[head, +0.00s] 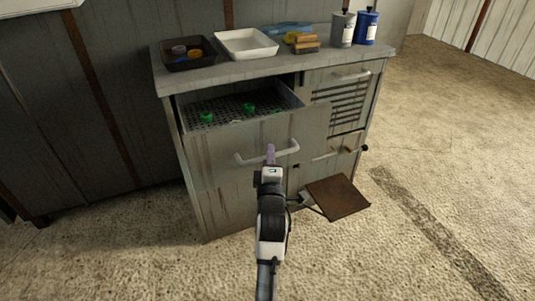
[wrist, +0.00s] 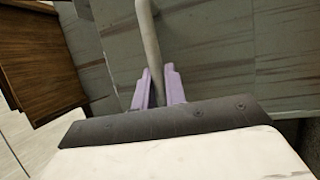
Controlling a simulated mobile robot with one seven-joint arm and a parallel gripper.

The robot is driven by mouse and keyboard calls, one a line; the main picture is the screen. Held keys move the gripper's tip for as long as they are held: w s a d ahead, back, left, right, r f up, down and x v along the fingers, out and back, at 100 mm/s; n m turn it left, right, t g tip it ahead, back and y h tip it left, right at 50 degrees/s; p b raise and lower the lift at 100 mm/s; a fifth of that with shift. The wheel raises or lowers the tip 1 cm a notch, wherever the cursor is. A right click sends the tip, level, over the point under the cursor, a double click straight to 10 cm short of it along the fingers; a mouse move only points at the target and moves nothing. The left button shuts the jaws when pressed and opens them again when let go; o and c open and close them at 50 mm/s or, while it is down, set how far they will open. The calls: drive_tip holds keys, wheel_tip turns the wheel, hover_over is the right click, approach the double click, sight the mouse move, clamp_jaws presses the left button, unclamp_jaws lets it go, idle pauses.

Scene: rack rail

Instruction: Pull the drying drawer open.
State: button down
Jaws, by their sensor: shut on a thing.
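The drying drawer (head: 228,152) is the upper left drawer of the grey cabinet, and it stands out from the cabinet front. Its inside shows a perforated tray (head: 225,110) with several green pieces on it. The fingertips are partly hidden in the head view.
A brown panel (head: 338,196) juts out low at the cabinet's right, near my arm. The worktop (head: 220,73) carries a black tray (head: 188,53), a white tray (head: 246,44), brushes and two bottles. A slatted door (head: 345,103) is at right. The floor in front is clear.

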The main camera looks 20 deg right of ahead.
drive_tip(key=shift+s, duration=0.4)
drive_tip(key=c, duration=1.5)
unclamp_jaws()
drive_tip(key=shift+o, duration=0.2)
drive_tip(key=shift+f, duration=0.1)
